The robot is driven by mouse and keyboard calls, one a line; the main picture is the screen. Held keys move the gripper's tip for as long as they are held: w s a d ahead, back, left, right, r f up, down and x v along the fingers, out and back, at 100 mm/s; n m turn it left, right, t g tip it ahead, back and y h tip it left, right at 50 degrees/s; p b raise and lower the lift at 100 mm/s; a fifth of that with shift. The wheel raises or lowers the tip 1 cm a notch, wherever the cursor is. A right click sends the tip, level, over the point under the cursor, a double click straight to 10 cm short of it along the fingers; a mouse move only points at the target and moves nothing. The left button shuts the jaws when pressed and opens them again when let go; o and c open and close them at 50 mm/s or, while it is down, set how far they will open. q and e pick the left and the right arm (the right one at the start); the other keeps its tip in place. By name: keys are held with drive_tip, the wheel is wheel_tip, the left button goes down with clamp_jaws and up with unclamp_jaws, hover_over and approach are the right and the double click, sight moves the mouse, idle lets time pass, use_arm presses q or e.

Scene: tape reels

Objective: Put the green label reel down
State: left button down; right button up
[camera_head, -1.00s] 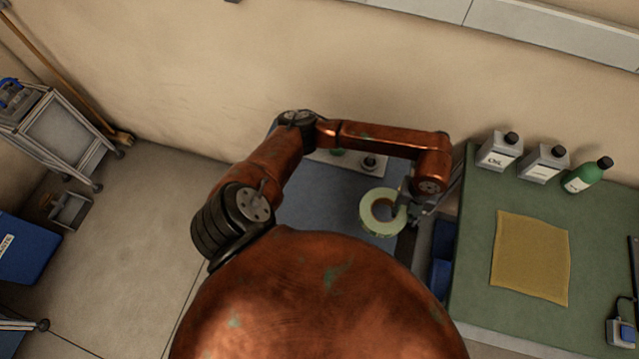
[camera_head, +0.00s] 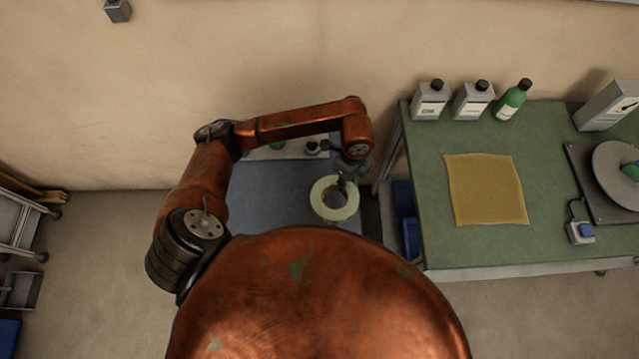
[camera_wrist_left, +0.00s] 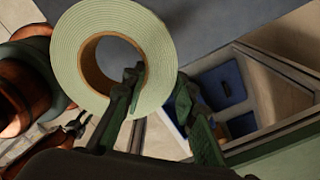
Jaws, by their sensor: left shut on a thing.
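The green label reel (camera_head: 334,199) is a pale green ring with a brown core. My left gripper (camera_head: 347,178) is shut on its rim. In the left wrist view the reel (camera_wrist_left: 163,62) fills the upper left, with one finger of the gripper (camera_wrist_left: 156,92) inside the core and the other outside the rim. The reel shows over the right part of a blue-grey surface (camera_head: 268,190); whether it touches that surface I cannot tell. My right gripper is not in view.
A green-topped bench (camera_head: 555,240) stands to the right, with two grey bottles, a green bottle (camera_head: 512,99), a yellow cloth (camera_head: 485,188) and a turntable-like device (camera_head: 615,170). Small items stand along the blue-grey surface's back edge. Blue bins (camera_head: 405,210) sit between the surface and the bench.

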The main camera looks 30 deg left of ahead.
sight(324, 181)
use_arm(q)
drive_tip(key=a+f, duration=0.3)
drive_tip(key=a, duration=0.1)
drive_tip(key=a+f, duration=0.4)
drive_tip(key=shift+s+b, duration=0.15)
drive_tip(key=shift+b, duration=0.25)
drive_tip(key=shift+a+f, duration=0.1)
drive_tip(key=shift+f, duration=1.6)
drive_tip(key=shift+f, duration=0.1)
drive_tip(key=c, duration=1.5)
unclamp_jaws()
drive_tip(key=shift+c, duration=0.2)
wheel_tip(324, 181, up, 12)
drive_tip(key=p, duration=0.1)
drive_tip(key=shift+r, duration=0.2)
